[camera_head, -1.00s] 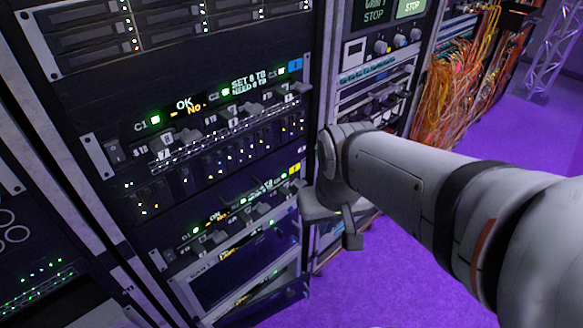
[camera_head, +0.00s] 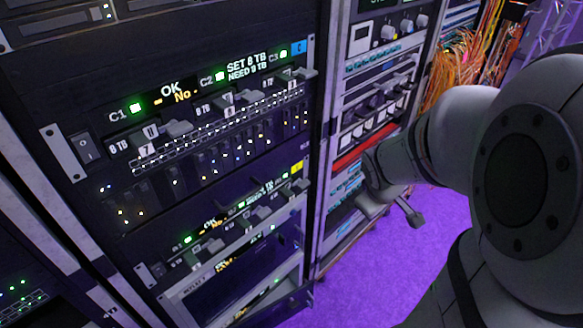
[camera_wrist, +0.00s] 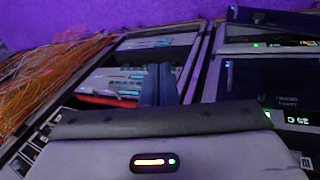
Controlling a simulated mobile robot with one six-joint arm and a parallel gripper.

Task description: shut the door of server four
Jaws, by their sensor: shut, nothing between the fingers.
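In the head view my gripper (camera_head: 410,213) is low at the right, in front of the right-hand rack's lower part and apart from the left-hand rack. In the wrist view its two dark fingers (camera_wrist: 158,82) are together, with nothing between them. A light-framed unit (camera_head: 222,282) sits low in the left-hand rack. A dark panel (camera_head: 292,303) at its lower right seems to stand out from the rack front, perhaps an open door. I cannot read a "four" on it, so I cannot tell whether it is server four.
Above it in the left-hand rack are a yellow-tagged unit (camera_head: 232,222) and a blue-tagged unit (camera_head: 215,100) with lit displays. Orange cables (camera_head: 470,65) hang at the back right. The purple floor (camera_head: 385,265) is clear right of the left-hand rack.

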